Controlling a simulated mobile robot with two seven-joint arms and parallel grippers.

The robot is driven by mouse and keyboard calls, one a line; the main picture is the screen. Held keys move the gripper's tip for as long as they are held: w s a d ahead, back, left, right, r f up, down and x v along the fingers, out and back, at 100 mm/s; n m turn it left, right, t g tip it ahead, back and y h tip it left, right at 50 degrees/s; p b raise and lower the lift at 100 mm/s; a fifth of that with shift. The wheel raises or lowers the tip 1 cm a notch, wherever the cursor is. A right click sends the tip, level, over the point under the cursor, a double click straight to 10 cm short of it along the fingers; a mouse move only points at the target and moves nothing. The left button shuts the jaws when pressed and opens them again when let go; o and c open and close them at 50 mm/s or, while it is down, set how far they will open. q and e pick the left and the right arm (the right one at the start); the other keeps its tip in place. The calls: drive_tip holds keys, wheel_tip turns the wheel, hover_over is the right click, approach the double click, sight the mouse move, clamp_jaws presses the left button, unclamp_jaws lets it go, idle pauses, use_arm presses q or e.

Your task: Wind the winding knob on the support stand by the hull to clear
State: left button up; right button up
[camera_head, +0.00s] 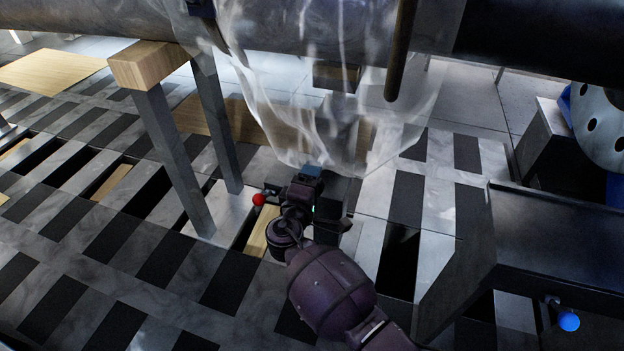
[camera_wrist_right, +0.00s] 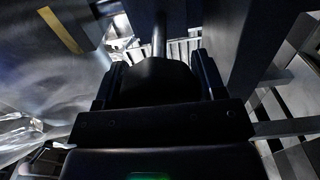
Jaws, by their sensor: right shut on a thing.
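My right gripper (camera_head: 308,182) reaches up from the bottom middle of the head view, below the hull (camera_head: 120,22). In the wrist view its two fingers (camera_wrist_right: 158,72) stand on either side of a dark rounded piece, which looks like the winding knob (camera_wrist_right: 155,84), and are shut on it. A grey metal shaft (camera_wrist_right: 160,36) runs away from this piece. In the head view the knob is hidden by the gripper. A small red ball (camera_head: 259,199) shows just left of the gripper. My left gripper is not in view.
A wood-topped support (camera_head: 150,64) with grey legs stands left of the gripper. Translucent sheeting (camera_head: 300,110) hangs from the hull just behind the gripper. A dark bench-like structure (camera_head: 560,240) with a blue ball (camera_head: 568,321) is at right. The striped floor has dark slots.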

drive_tip(key=m, duration=0.5)
drive_tip(key=shift+m, duration=0.3)
drive_tip(key=m, duration=0.5)
drive_tip(key=shift+s+m, duration=0.1)
drive_tip(key=shift+m, duration=0.3)
drive_tip(key=o, duration=0.9)
drive_tip(key=shift+r, duration=0.1)
use_arm(q)
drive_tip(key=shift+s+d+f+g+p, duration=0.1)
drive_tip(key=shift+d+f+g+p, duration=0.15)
drive_tip(key=shift+p, duration=0.45)
use_arm(e)
drive_tip(key=v, duration=0.7)
drive_tip(key=shift+s, duration=0.2)
